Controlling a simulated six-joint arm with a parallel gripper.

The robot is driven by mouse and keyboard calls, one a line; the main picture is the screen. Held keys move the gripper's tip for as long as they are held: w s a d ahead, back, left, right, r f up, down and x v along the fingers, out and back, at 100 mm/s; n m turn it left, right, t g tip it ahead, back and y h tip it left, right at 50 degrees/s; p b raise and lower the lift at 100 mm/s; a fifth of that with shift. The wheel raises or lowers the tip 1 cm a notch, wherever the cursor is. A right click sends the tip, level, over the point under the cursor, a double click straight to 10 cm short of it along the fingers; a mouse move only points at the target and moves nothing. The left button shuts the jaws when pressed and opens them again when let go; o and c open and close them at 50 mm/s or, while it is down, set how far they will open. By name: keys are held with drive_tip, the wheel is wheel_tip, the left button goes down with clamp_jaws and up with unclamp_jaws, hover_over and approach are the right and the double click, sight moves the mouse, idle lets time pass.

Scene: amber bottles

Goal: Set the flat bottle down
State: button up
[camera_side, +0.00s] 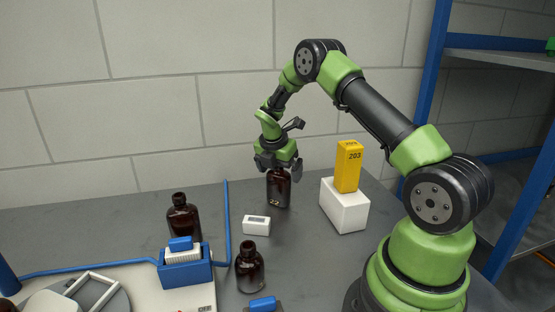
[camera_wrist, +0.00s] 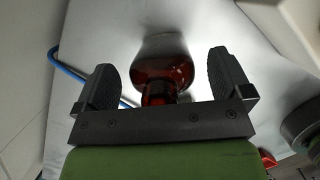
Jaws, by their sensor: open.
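An amber bottle (camera_side: 279,189) stands upright on the grey table under my gripper (camera_side: 277,167). In the wrist view the bottle (camera_wrist: 163,66) shows between the two dark fingers of my gripper (camera_wrist: 163,78), with a gap on each side. The fingers are open, around the bottle's upper part. The bottle's top is hidden by the gripper in the side view. Two other amber bottles stand on the table, one at the back left (camera_side: 184,217) and one nearer the front (camera_side: 250,267).
A small white box (camera_side: 257,225) lies in front of the bottle. A white block (camera_side: 345,206) bearing a yellow box (camera_side: 348,166) stands to the right. A blue holder (camera_side: 186,270) and a blue tube (camera_side: 227,215) are at the left. A blue shelf frame (camera_side: 433,92) rises at the right.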

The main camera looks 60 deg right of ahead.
drive_tip(key=s+a+r+m+t+y, duration=0.1)
drive_tip(key=s+a+r+m, duration=0.15)
drive_tip(key=a+r, duration=0.55)
drive_tip(key=s+a+r+m+t, duration=0.1)
drive_tip(key=a+r+m, duration=0.3)
drive_tip(key=r, duration=0.8)
drive_tip(key=s+a+r+m+t+y, duration=0.3)
drive_tip(key=s+a+m+t+y, duration=0.1)
drive_tip(key=s+a+m, duration=0.9)
drive_tip(key=s+m+t, duration=0.1)
drive_tip(key=s+m, duration=0.1)
drive_tip(key=s, duration=0.1)
drive_tip(key=shift+s+r+m, duration=0.15)
drive_tip(key=shift+s+m, duration=0.2)
drive_tip(key=shift+s, duration=0.05)
